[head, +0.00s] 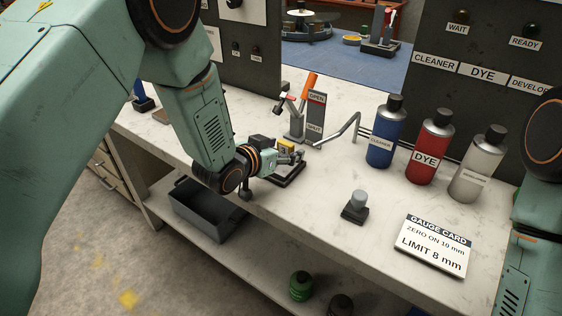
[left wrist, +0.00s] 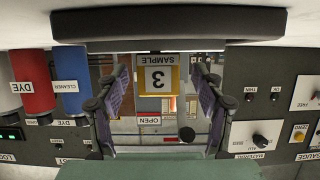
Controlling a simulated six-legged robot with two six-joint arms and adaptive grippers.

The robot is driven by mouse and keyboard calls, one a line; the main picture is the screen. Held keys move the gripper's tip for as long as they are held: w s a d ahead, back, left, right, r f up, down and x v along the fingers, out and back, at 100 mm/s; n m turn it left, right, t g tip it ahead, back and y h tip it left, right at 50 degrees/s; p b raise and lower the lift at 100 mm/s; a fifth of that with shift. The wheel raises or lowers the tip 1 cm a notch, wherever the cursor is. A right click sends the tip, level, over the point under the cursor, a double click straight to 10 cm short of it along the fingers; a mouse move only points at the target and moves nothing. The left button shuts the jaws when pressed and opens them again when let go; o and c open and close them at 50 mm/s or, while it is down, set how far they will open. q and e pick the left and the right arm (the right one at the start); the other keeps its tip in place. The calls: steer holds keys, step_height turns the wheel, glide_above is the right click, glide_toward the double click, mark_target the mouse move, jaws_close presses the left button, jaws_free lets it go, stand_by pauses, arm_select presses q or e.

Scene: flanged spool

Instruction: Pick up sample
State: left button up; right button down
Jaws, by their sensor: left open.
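The sample is a small block with a yellow label. In the left wrist view the sample (left wrist: 157,76) appears upside down, reading SAMPLE 3, between my spread finger pads. In the head view the sample (head: 286,146) shows beside my left gripper (head: 291,156), above a small dark stand on the bench. My left gripper also shows in the left wrist view (left wrist: 160,100), open, with a gap visible on both sides of the sample. My right arm is at the right edge of the head view; its gripper is out of view.
An orange-handled lever (head: 309,86) with an OPEN and SHUT plate stands just behind the sample. A bent grey rod (head: 341,131) is to its right. Blue (head: 383,135), red (head: 428,150) and pale (head: 479,167) bottles stand right. A gauge card (head: 434,243) lies in front.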

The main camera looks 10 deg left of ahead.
arm_select(q)
steer(key=shift+w+a+f, duration=0.1)
steer(key=shift+w+f, duration=0.05)
steer(key=shift+w, duration=0.1)
steer(key=shift+s+d+r, duration=0.1)
steer(key=shift+d+r, duration=0.1)
steer(key=shift+d, duration=0.3)
steer(key=shift+c, duration=0.9)
steer(key=shift+a+f, duration=0.15)
steer(key=shift+a, duration=0.25)
steer(key=c, duration=0.5)
steer(key=shift+d, duration=0.3)
steer(key=c, duration=0.4)
steer(key=shift+a, duration=0.2)
jaws_close()
steer(key=shift+d+r, duration=0.15)
steer(key=shift+r, duration=0.05)
